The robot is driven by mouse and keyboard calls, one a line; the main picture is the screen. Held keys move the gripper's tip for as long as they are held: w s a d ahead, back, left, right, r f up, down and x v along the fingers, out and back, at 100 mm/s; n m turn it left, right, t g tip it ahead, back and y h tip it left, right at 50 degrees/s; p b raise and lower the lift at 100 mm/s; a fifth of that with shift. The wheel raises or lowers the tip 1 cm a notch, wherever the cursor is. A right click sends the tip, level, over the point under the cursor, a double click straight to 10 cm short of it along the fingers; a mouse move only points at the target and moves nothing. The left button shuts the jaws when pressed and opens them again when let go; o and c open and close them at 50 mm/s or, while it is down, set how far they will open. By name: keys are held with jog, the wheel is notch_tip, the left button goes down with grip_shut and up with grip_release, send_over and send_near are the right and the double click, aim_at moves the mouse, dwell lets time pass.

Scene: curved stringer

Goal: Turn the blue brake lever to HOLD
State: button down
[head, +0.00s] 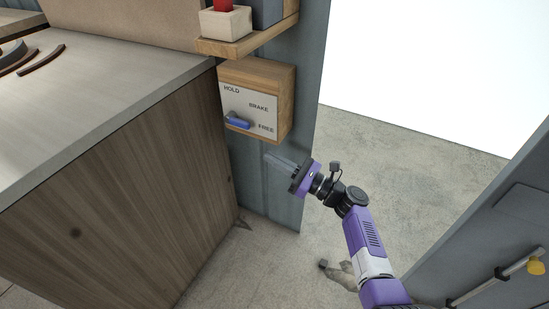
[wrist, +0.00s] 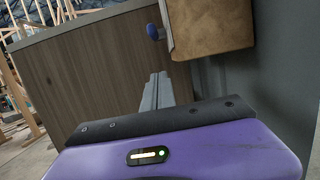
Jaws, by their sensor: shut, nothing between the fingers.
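The blue brake lever (head: 238,121) is on the front of a wooden box on the wall, in the head view. A white plate (head: 252,104) on the box reads HOLD at upper left, BRAKE in the middle and FREE at lower right. The lever lies nearly level, low on the plate, its thick blue end to the left of the word FREE. In the wrist view the lever's blue knob (wrist: 152,31) sticks out from the box's left side. My gripper (head: 268,156) is shut and empty, below the box and apart from the lever; its fingers (wrist: 157,88) point toward the counter.
The wooden box (head: 284,104) hangs under a wooden shelf (head: 250,42) holding a white block with a red top. A counter (head: 130,190) with a grey top stands at left. A grey panel (head: 490,240) with a rail is at right.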

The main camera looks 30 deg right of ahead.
aim_at(250, 127)
jog(key=shift+w+a+r+b, duration=0.25)
jog(key=shift+w+a+r, duration=0.4)
jog(key=shift+w+r, duration=0.3)
jog(key=shift+w+a+r+b, duration=0.3)
jog(key=shift+w+a+r, duration=0.35)
jog(key=shift+w+r, duration=0.3)
jog(key=shift+w+a+r+b, duration=0.25)
jog(key=shift+w+a+r, duration=0.4)
jog(key=shift+w+r, duration=0.25)
jog(key=shift+s+d+r+g+h+p, duration=0.15)
jog(key=shift+r+g+h+p, duration=0.3)
jog(key=shift+p, duration=1.95)
notch_tip(250, 127, up, 2)
jog(key=p, duration=0.4)
jog(key=g+h+p, duration=0.1)
jog(key=p, duration=0.3)
jog(key=shift+s+r+g, duration=0.15)
jog(key=shift+r+g, duration=0.05)
jog(key=shift+g, duration=0.05)
jog(key=r+g+p, duration=0.1)
jog(key=p, duration=0.5)
jog(key=shift+h+p, duration=0.3)
jog(key=shift+h, duration=0.05)
jog(key=g+h+p, duration=0.1)
jog(key=p, duration=0.3)
jog(key=shift+r+g, duration=0.3)
jog(key=shift+r, duration=0.05)
jog(key=shift+r+p, duration=0.2)
jog(key=shift+p, duration=0.6)
